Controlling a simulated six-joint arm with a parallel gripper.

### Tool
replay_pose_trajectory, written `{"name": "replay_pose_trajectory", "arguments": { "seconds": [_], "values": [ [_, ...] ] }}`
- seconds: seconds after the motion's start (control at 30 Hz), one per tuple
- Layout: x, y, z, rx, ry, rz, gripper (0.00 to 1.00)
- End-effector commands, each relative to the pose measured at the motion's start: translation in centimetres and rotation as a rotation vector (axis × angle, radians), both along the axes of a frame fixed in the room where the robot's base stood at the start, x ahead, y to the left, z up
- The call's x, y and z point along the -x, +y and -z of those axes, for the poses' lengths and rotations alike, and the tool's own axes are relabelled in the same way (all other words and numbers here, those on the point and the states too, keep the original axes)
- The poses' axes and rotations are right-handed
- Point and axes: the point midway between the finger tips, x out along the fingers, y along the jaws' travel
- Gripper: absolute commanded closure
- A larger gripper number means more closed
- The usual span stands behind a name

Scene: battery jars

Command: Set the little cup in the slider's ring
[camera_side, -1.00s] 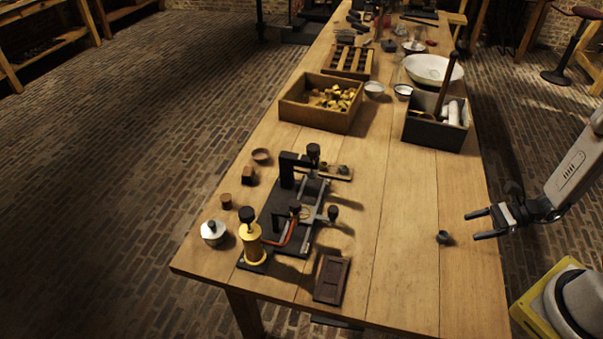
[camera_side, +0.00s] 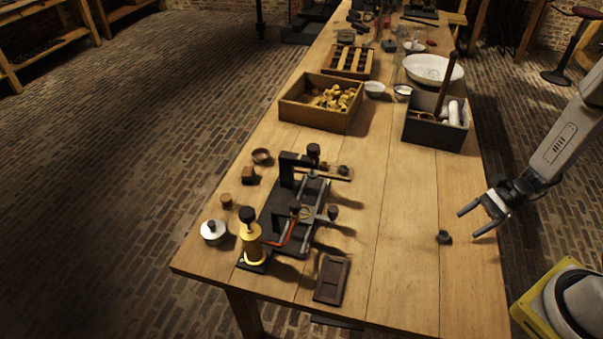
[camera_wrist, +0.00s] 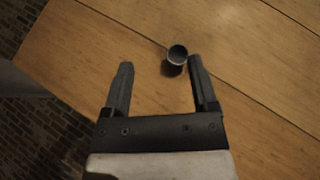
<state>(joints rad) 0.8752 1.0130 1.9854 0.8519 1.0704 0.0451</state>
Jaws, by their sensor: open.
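The little cup (camera_side: 444,238) is small, dark and grey, and stands alone on the bare table near its right edge. In the wrist view the cup (camera_wrist: 177,54) shows its open top, a little beyond my fingertips and closer to the right finger. My gripper (camera_side: 466,224) is open and empty, its fingers pointing toward the cup from the right. It also shows in the wrist view (camera_wrist: 160,66). The slider's ring (camera_side: 305,212) seems to be on the rails of the dark press-like device (camera_side: 272,220) at the middle left; it is too small to see clearly.
A dark wooden tray (camera_side: 331,279) lies in front. Boxes, including one of brass parts (camera_side: 310,116), stand behind. The table between cup and device is clear.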

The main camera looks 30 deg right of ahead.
Motion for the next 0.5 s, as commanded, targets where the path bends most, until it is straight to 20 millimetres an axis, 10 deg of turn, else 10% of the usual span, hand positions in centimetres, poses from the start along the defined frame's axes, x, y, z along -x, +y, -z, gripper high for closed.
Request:
{"name": "replay_pose_trajectory", "arguments": {
  "seconds": [0.5],
  "values": [
    [-0.6, 5.4, -7.2, 0.498, -0.181, -0.702, 0.25]
  ]
}}
